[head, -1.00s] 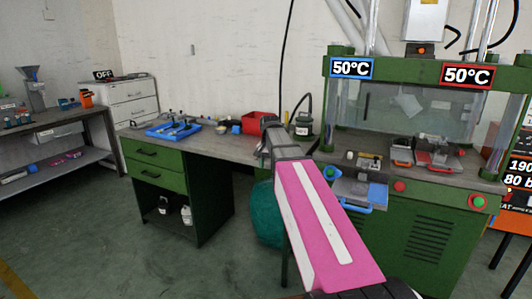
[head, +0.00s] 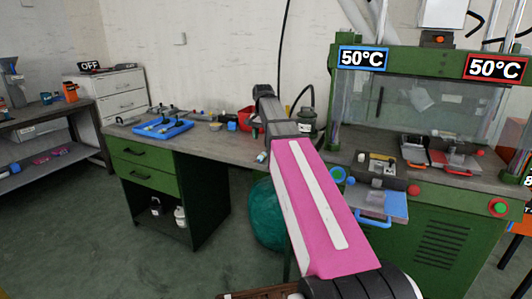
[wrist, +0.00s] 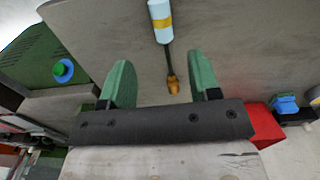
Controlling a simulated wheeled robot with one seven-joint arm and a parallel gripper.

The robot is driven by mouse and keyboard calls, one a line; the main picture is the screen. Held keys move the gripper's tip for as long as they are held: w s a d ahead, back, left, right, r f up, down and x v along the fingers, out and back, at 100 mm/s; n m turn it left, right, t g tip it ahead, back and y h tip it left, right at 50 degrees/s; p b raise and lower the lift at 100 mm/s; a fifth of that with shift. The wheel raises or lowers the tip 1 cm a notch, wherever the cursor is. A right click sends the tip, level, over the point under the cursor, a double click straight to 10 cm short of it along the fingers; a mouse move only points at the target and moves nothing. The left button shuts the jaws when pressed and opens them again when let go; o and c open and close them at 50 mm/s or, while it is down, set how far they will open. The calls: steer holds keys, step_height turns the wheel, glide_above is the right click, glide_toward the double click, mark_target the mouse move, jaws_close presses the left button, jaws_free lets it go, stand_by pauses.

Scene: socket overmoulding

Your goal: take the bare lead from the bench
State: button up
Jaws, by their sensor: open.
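The bare lead (wrist: 161,22) shows in the wrist view over the grey bench top. It has a pale blue sleeve with a yellow band, a thin dark cable and a brass-coloured tip (wrist: 172,85). My gripper (wrist: 160,66) has its two green fingers spread wide. The cable and tip lie between the fingers in the picture, nearer the right one, and touch neither visibly. I cannot tell the height of the fingers over the bench. In the head view my pink arm reaches over the bench (head: 205,145), and the fingers cannot be made out there.
A red bin (wrist: 267,124) stands right of my gripper in the wrist view. In the head view a blue tray (head: 163,128) lies on the bench's left part. The green press (head: 440,235) stands at right, with a blue-handled plate (head: 383,206) jutting forward. A teal bag (head: 266,215) sits below.

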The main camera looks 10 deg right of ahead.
mark_target(263, 153)
step_height(263, 153, down, 3)
steer(key=shift+f, duration=0.15)
steer(key=shift+w+d+f, duration=0.1)
steer(key=shift+w+f, duration=0.05)
steer(key=shift+f, duration=0.75)
steer(key=shift+w+f, duration=0.2)
steer(key=shift+f, duration=0.7)
steer(key=shift+w+d+f, duration=0.1)
steer(key=shift+w+f, duration=0.05)
steer(key=shift+f, duration=0.75)
steer(key=shift+c, duration=0.4)
steer(key=c, duration=1)
